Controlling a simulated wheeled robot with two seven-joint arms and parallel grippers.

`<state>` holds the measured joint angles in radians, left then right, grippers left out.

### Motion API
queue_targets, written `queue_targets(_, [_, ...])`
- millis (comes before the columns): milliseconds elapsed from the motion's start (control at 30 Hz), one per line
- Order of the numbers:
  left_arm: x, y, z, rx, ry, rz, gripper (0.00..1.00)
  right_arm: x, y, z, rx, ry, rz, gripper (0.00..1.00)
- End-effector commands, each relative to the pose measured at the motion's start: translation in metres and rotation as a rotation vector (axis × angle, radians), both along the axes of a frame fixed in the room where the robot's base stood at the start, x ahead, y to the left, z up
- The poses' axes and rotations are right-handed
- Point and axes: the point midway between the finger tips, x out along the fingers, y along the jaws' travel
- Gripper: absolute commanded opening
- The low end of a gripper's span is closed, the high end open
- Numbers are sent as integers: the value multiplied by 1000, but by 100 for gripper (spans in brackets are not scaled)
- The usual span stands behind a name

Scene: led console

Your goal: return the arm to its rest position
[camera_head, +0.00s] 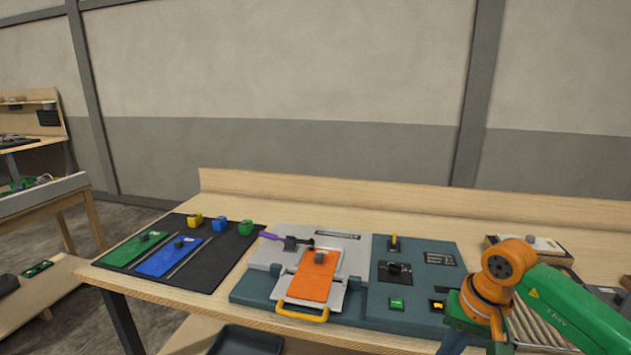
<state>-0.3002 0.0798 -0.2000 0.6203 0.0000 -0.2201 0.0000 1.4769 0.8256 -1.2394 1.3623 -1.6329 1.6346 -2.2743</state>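My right arm (500,290), green and orange, comes in from the right edge and bends down in front of the console's right end. Its gripper fingers do not show. My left arm and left gripper are not in view. The console (385,318) stands on the wooden table, with a lit green button (397,304) and a lit amber button (437,305) on its right part. An orange plate (312,277) lies in the console's middle bay, behind a yellow handle (302,313). A purple-handled tool (271,236) lies across the back left of the console.
A black mat (215,270) at left carries a green panel (132,250), a blue panel (172,258) and small yellow, blue and green blocks (220,224). A slatted tray (545,325) is partly behind my arm. A dark bin (245,342) sits below the table's front edge.

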Motion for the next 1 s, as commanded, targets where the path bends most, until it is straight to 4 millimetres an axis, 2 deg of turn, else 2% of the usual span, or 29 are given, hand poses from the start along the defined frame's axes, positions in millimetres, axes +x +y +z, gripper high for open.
queue_targets(167, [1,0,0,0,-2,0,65,2,41,-18,196,54,-119,0])
queue_targets(267, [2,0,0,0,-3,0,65,4,74,-29,363,119,-239,0])
queue_targets(367, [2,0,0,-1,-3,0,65,6,115,-39,589,238,-428,0])
queue_targets(467, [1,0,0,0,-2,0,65,15,161,-49,914,487,-781,0])
queue_targets(533, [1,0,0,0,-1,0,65,30,180,-62,1174,767,-1162,0])
queue_targets(567, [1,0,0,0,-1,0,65,38,181,-73,1288,921,-1372,0])
queue_targets(600, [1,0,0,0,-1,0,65,49,173,-99,1429,1156,-1698,0])
queue_targets(667, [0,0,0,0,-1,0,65,54,148,-146,1569,1452,-2134,0])
queue_targets(700, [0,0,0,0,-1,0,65,49,131,-176,-1486,-1457,2161,0])
queue_targets(767, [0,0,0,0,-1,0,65,34,109,-221,-1235,-1302,1965,0])
queue_targets(800, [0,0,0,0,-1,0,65,18,95,-250,-1096,-1199,1844,0])
queue_targets(867, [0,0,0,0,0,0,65,-11,77,-290,-922,-1049,1673,0])
queue_targets(900, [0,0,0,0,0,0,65,-34,67,-315,-819,-952,1563,0])
queue_targets(967, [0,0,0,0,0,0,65,-72,54,-350,-685,-808,1405,0])
queue_targets(1000, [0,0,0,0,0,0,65,-100,47,-371,-607,-715,1302,0])
